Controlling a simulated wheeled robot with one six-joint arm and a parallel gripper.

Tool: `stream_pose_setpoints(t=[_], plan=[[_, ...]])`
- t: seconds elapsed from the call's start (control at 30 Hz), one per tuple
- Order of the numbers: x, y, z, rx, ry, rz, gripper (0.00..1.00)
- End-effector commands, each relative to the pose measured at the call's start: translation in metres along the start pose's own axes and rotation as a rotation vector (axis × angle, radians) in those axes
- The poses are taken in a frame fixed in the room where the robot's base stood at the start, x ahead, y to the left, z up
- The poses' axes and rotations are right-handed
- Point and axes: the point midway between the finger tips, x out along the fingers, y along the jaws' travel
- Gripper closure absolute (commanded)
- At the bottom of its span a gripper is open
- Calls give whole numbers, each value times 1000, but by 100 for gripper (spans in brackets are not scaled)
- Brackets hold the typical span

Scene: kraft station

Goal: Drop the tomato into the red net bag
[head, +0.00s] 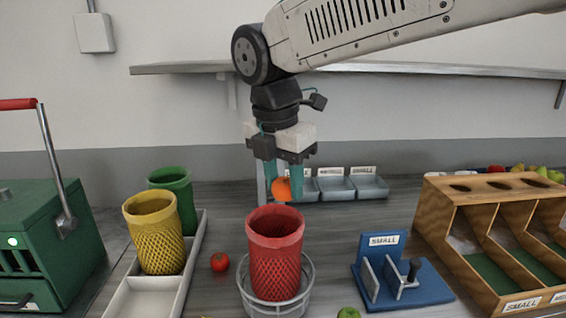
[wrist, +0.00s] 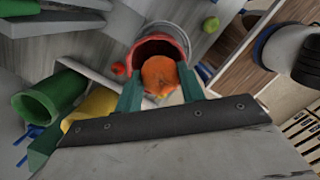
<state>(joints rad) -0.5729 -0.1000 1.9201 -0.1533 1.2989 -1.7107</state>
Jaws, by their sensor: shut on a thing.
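My gripper (head: 283,183) points down and is shut on a round orange-coloured fruit (head: 281,190). The fruit also shows between the fingers in the wrist view (wrist: 159,76). The red net bag (head: 275,258) stands upright and open in a round wire holder (head: 246,293). The held fruit is above the bag's rim level. In the wrist view it overlaps the bag's opening (wrist: 160,42) and hides part of it. A smaller-looking red tomato (head: 220,262) lies on the table left of the bag, and it also shows in the wrist view (wrist: 119,69).
A yellow net bag (head: 155,235) and a green one (head: 174,195) stand in a pale tray (head: 150,300) on the left. A blue "SMALL" stand (head: 400,285) and a wooden sorting rack (head: 490,190) are on the right. Grey bins (head: 335,188) stand behind. A green fruit (head: 348,313) lies in front.

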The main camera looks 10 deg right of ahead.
Motion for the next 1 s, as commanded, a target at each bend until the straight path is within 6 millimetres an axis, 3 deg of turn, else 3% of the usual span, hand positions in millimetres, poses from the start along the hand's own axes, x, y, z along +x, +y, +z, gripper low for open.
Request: stream_pose_setpoints(t=[0.43,0.47,0.53,0.57,0.87,1.0], plan=[[11,0,-2,0,0,1,83],[11,0,-2,0,0,1,58],[11,0,-2,0,0,1,39],[11,0,-2,0,0,1,36],[8,1,-2,0,0,2,36],[-8,1,-2,0,-1,4,36]])
